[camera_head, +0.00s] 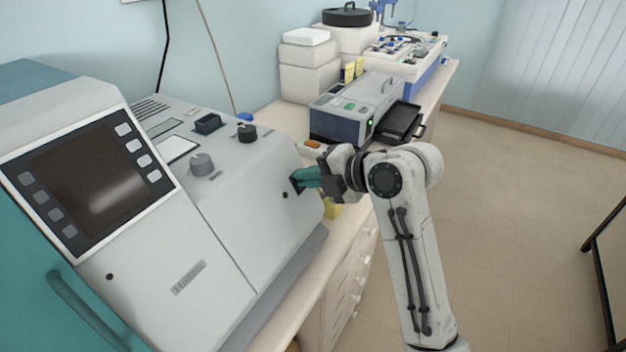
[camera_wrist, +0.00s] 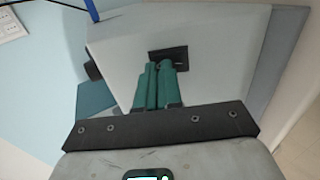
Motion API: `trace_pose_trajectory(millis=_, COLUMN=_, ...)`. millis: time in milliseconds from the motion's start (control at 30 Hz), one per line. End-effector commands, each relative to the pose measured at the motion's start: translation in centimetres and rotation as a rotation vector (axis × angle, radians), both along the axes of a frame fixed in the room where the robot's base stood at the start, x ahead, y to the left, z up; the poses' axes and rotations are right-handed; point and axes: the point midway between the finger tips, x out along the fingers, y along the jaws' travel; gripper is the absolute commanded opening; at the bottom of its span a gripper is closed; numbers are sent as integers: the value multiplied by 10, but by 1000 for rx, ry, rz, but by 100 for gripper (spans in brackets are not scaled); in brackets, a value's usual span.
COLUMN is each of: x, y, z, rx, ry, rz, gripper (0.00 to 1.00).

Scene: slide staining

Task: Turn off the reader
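A large grey machine (camera_head: 215,230) with a dark screen (camera_head: 88,180) and knobs stands at the left; I take it to be the reader, though its label is not clearly legible. Its right side panel has a black rectangular switch or recess (camera_wrist: 169,56); in the head view it is mostly hidden by my fingers. A small dark-green spot (camera_head: 285,195) is just below it. My gripper (camera_head: 298,180) has its teal fingers pointing at this panel. In the wrist view the fingertips (camera_wrist: 158,66) lie side by side, shut and empty, at the black recess's lower edge. Actual contact cannot be told.
Further along the bench is a smaller grey device (camera_head: 345,127) with a lit green light and a black tray (camera_head: 400,122) sticking out. White boxes (camera_head: 308,75) and a blue-white instrument (camera_head: 415,60) stand behind. The floor (camera_head: 490,190) right of the bench is clear.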

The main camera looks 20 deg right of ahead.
Motion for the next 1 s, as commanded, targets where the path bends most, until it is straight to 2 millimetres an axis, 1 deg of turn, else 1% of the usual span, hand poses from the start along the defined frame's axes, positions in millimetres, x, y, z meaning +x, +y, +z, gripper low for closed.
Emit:
trace_pose_trajectory(millis=133, x=3, y=3, z=-2, rx=2, ry=1, rz=2, gripper=0)
trace_pose_trajectory(millis=267, x=3, y=4, z=0, rx=2, ry=1, rz=2, gripper=0)
trace_pose_trajectory(millis=600, x=3, y=5, z=15, rx=3, ry=-4, rz=6, gripper=0)
trace_pose_trajectory(millis=1000, x=2, y=3, z=16, rx=2, ry=0, rz=3, gripper=0)
